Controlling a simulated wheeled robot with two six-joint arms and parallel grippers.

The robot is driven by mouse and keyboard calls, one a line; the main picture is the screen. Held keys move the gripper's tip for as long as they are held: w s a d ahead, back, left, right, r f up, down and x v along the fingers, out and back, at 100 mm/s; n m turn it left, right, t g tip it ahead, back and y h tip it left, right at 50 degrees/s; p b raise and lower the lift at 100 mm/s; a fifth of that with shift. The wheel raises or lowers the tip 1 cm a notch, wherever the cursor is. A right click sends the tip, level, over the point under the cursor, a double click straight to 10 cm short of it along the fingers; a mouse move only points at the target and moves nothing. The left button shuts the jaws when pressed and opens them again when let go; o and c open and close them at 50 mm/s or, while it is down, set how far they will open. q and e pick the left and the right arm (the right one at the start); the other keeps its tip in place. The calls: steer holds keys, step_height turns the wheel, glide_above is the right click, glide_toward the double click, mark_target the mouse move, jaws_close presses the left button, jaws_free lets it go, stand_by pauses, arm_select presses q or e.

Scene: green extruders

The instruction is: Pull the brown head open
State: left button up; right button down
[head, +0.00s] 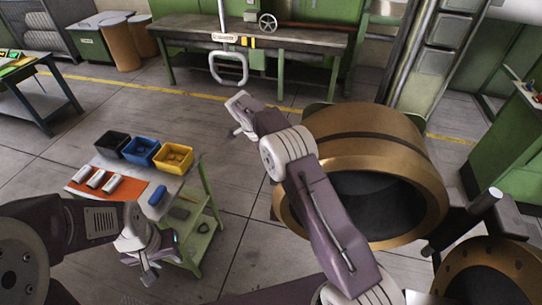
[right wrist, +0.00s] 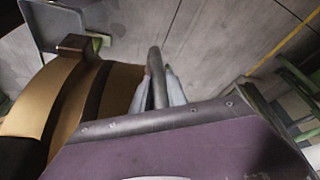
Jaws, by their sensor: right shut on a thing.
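The brown head (head: 375,135) is a large bronze-brown ring with a dark hollow inside, right of centre in the head view. Its open face is turned toward me, apart from a bolted brown flange (head: 485,272) at the lower right. In the right wrist view the head (right wrist: 110,95) is at the left. My right gripper (head: 241,112) is beyond the head's left side. In the right wrist view its fingers (right wrist: 160,92) are shut around a dark grey handle bar (right wrist: 155,65). My left gripper (head: 143,270) hangs low beside a small green cart, open and empty.
The green cart (head: 206,225) carries black, blue and yellow bins (head: 173,158) and metal cylinders on an orange mat (head: 100,184). A green workbench (head: 300,36) stands at the back. Floor between cart and head is clear.

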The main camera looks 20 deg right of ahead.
steer(key=shift+w+d+f, duration=0.1)
steer(key=shift+d+f, duration=0.05)
steer(key=shift+d, duration=0.1)
arm_select(q)
steer(key=shift+w+d, duration=0.1)
steer(key=shift+w, duration=0.15)
arm_select(e)
steer(key=c, duration=1.3)
jaws_free()
arm_select(q)
steer(key=shift+s+d+r, duration=0.1)
steer(key=shift+s+d, duration=0.05)
steer(key=shift+d, duration=0.05)
arm_select(e)
steer(key=shift+d, duration=0.2)
steer(key=shift+r, duration=0.2)
steer(key=v, duration=0.3)
steer(key=shift+a+b, duration=0.15)
steer(key=shift+b, duration=0.2)
arm_select(q)
steer(key=shift+a+r+p, duration=0.1)
steer(key=shift+r+p, duration=0.25)
steer(key=shift+p, duration=0.35)
arm_select(e)
steer(key=v, duration=0.6)
steer(key=shift+s+d, duration=0.2)
